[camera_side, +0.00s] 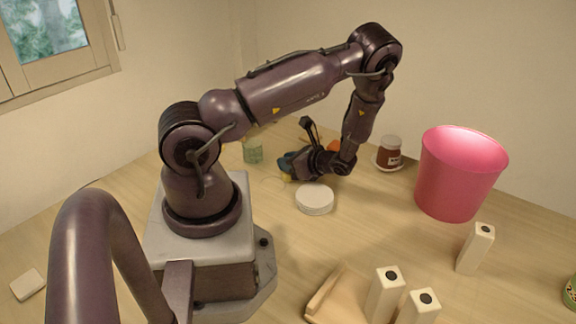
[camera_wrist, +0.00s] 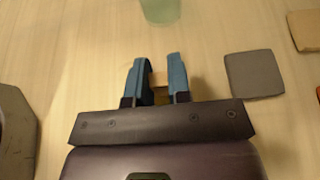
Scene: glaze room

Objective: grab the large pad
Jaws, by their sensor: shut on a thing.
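My gripper (camera_wrist: 157,62) is shut on a tan and yellowish piece (camera_wrist: 160,79) that shows between its two blue fingers. Most of this piece is hidden, so I cannot tell its full size or whether it is a pad. In the side view, my gripper (camera_side: 283,164) is low over the table, with a bit of yellow showing under the fingers. A flat grey square pad (camera_wrist: 254,73) lies apart to the right of the fingers in the wrist view. A tan flat piece (camera_wrist: 305,30) is cut off at the upper right.
A green cup (camera_side: 252,151) stands beyond the fingertips. A white round disc (camera_side: 314,197) lies close in front. A jar (camera_side: 389,152), a pink bucket (camera_side: 459,175) and several white blocks (camera_side: 474,250) stand to the right. A small pale block (camera_side: 28,285) lies at far left.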

